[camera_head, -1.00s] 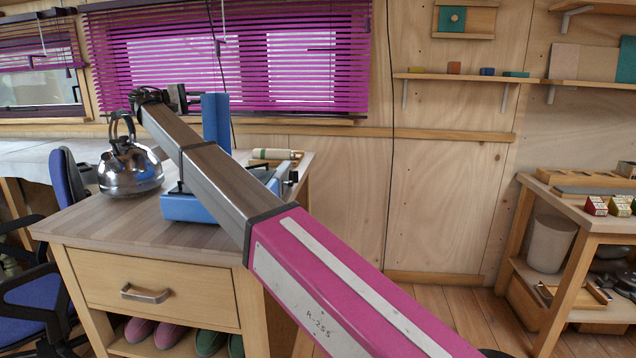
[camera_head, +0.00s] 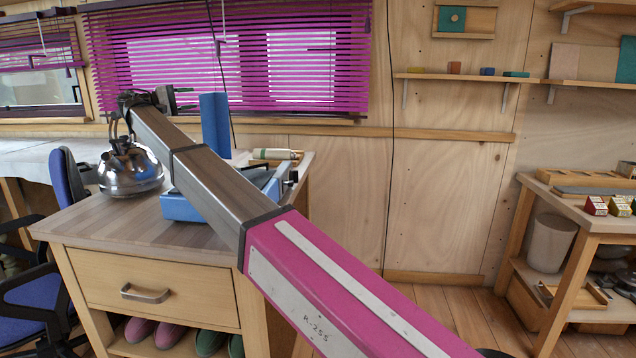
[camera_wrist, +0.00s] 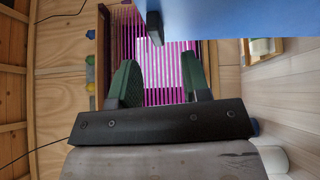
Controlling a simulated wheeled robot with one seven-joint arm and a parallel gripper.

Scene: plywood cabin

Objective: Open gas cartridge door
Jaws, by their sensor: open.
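The blue gas stove (camera_head: 180,208) sits on the wooden counter, partly hidden behind my arm. A flat blue panel (camera_head: 215,122) stands upright on it; I cannot tell whether this is the cartridge door. My gripper (camera_head: 176,99) is left of the panel's upper part, apart from it in the picture. In the wrist view my gripper (camera_wrist: 158,84) shows two green-padded fingers spread apart with nothing between them. A blue surface (camera_wrist: 245,18) fills the upper right there, with a small black part (camera_wrist: 154,27) at its left end, beyond the fingertips.
A steel kettle (camera_head: 130,170) stands left of the stove, close beneath my arm. A pale cylinder with a green band (camera_head: 276,154) lies at the counter's back right. The window with magenta blinds (camera_head: 290,60) is behind. The counter's front (camera_head: 120,222) is clear.

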